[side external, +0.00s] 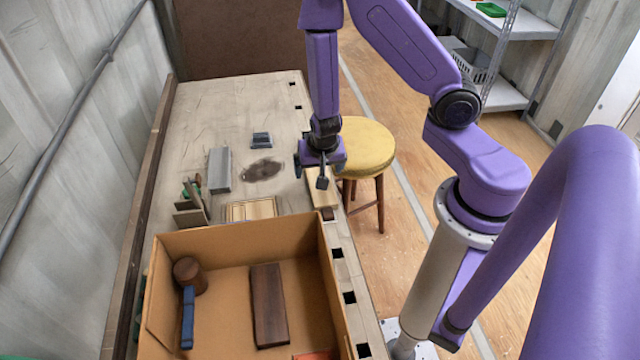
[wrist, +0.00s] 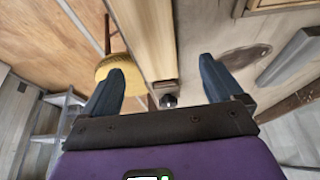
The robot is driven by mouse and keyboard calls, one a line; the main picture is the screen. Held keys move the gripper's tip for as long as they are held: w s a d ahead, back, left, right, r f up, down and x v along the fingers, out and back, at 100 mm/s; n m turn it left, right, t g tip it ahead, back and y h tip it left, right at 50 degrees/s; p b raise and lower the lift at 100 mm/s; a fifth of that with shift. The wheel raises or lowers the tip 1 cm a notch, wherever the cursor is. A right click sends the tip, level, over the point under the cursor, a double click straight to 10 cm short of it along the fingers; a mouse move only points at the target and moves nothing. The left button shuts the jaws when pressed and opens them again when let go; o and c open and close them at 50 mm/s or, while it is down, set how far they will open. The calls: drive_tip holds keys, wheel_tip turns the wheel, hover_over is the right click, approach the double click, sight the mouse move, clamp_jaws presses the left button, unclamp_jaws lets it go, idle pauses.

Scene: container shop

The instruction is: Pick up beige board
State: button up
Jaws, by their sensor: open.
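A long beige board (side external: 323,195) lies along the right edge of the workbench, just behind the cardboard box. In the wrist view the board (wrist: 150,38) runs up the picture between the spread fingers of my gripper (wrist: 160,68). Nothing is held. How high the fingertips are above the board is hard to tell.
A wooden tray (side external: 252,209), a grey bar (side external: 219,170) and a small grey object (side external: 261,140) lie left of my gripper. A yellow stool (side external: 365,148) stands beside the bench.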

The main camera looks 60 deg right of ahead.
drive_tip(key=shift+s+x, duration=0.2)
drive_tip(key=shift+x, duration=0.95)
drive_tip(key=shift+s+x, duration=0.2)
drive_tip(key=shift+x, duration=0.95)
drive_tip(key=shift+w+d+f, duration=0.2)
drive_tip(key=shift+d+f, duration=0.05)
drive_tip(key=shift+f, duration=0.4)
drive_tip(key=c, duration=1.2)
